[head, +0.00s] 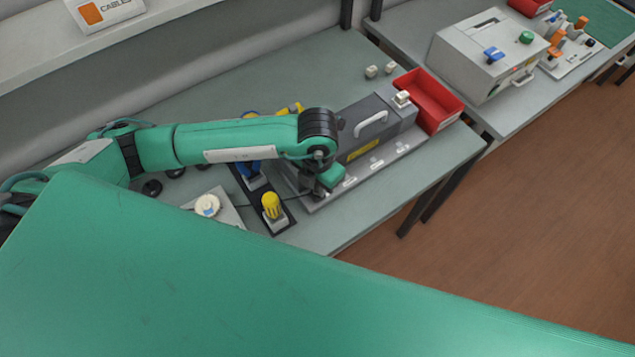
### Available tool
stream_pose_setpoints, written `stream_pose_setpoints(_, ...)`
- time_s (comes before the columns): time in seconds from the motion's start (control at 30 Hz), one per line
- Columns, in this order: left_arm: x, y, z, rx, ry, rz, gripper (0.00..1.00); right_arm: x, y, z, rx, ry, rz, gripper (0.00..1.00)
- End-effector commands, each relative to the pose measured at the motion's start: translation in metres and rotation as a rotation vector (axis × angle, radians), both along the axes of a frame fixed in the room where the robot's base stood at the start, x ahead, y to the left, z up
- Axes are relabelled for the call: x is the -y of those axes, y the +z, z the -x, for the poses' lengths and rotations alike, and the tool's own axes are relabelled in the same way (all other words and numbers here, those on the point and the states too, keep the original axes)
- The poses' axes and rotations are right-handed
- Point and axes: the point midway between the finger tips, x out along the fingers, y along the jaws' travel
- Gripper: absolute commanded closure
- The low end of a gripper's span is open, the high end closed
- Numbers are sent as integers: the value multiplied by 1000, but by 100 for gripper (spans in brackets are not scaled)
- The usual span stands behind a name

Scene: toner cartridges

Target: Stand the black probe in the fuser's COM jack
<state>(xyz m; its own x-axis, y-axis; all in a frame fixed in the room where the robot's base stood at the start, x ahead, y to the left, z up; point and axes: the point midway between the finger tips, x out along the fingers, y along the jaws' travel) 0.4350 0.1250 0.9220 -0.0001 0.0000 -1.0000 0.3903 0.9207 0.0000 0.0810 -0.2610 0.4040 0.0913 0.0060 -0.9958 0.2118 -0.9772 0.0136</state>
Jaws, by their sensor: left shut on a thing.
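The fuser is a grey box (375,124) with a pale handle and a yellow label, on a light base plate (385,163) with small white labels. My left arm reaches in from the left, and its gripper (312,188) points down at the near left end of the fuser. The wrist hides most of the jaws. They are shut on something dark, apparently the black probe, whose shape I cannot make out. A thin dark lead runs to the gripper from the left. The COM jack cannot be made out. My right gripper is not in view.
A dark strip beside the fuser holds a yellow-topped plug (271,206) and a blue one (249,168). A red bin (430,101) stands at the fuser's far end. A beige machine (486,55) stands on another table.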

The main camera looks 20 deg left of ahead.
Motion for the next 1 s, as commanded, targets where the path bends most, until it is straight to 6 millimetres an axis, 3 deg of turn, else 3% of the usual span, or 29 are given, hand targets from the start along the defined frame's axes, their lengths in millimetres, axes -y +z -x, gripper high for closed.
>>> stream_pose_setpoints(1.0, 0, 0, 0, 0, 0, 0, 100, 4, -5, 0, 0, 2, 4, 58)
